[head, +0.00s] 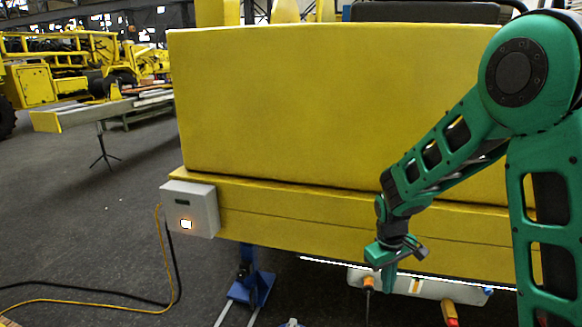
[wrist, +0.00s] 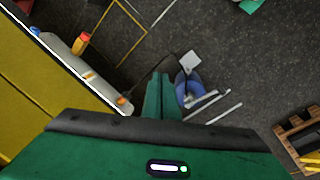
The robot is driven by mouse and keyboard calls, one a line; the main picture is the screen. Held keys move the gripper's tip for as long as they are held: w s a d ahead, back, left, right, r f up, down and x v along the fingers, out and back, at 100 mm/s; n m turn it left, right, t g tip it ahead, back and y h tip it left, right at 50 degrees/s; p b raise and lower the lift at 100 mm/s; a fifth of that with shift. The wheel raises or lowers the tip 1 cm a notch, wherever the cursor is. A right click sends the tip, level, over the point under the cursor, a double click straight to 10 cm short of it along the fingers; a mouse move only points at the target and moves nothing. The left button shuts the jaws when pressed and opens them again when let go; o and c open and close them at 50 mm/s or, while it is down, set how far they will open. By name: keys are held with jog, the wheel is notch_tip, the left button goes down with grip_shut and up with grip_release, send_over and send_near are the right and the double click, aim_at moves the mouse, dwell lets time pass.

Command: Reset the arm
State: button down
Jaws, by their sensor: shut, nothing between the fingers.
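My green arm reaches in from the right of the head view. My gripper (head: 388,288) points down in front of the lower edge of the yellow boom (head: 300,100). In the wrist view the two green fingers of my gripper (wrist: 161,78) are together, with nothing held between them.
A grey control box (head: 192,208) with a lit button is on the boom's left corner. Cables (head: 100,302) cross the floor. A blue stand (head: 250,286) is below. Open floor lies left.

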jog(key=s+d+r+m, duration=0.6)
jog(key=s+d+r, duration=0.55)
jog(key=s, duration=0.35)
jog(key=s+d+r+m+y, duration=0.1)
jog(key=s+d+r+m, duration=0.2)
jog(key=s, duration=1.2)
jog(key=shift+s+m+g+y, duration=0.3)
jog(key=shift+m, duration=0.6)
jog(key=shift+w+f, duration=0.3)
jog(key=shift+w, duration=0.3)
